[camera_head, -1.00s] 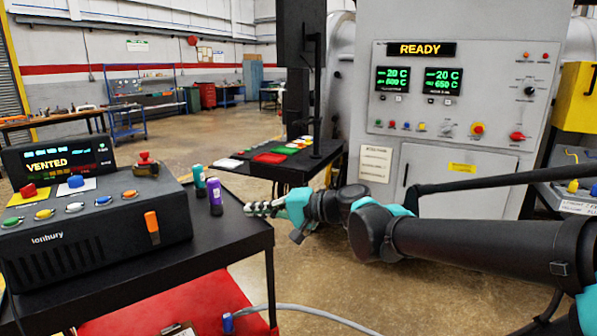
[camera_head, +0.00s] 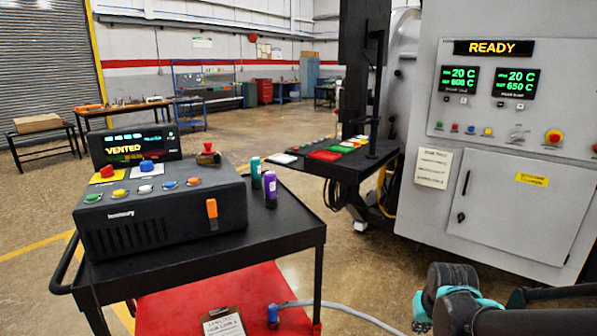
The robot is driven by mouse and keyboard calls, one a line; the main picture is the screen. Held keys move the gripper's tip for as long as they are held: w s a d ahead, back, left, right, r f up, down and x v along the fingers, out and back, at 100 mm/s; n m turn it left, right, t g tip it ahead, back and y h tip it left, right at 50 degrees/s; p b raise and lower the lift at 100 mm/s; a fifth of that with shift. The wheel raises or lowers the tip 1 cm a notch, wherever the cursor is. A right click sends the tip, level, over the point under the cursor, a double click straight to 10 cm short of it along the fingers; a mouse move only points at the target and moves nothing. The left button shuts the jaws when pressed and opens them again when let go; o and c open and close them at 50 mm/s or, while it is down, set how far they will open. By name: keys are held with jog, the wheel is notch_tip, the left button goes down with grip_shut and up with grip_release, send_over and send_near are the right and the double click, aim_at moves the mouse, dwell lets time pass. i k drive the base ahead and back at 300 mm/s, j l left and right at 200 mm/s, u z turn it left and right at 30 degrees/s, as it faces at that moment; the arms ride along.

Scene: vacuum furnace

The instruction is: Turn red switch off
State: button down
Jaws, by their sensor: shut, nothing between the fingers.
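A black control box (camera_head: 165,235) stands on a black cart at left, its display (camera_head: 124,149) reading "VENTED". On its top, a red knob (camera_head: 107,171) sits on a yellow plate at the left, and another red control (camera_head: 208,154) stands at the back right. An orange switch (camera_head: 211,214) is on the front right. The red switch's on or off position cannot be told. On the grey furnace cabinet, a red button on a yellow base (camera_head: 553,137) shows at right. My arm's teal and black links show at lower right, well away from the box. My gripper cannot be made out.
Teal (camera_head: 256,172) and purple (camera_head: 270,188) cylinders stand on the cart (camera_head: 285,238), right of the box. A dark side table (camera_head: 352,168) holds coloured pads. A grey hose (camera_head: 345,310) runs from the cart's red lower shelf (camera_head: 175,305). Open floor lies between cart and cabinet.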

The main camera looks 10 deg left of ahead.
aim_at(107, 172)
jog(key=u, duration=1.6)
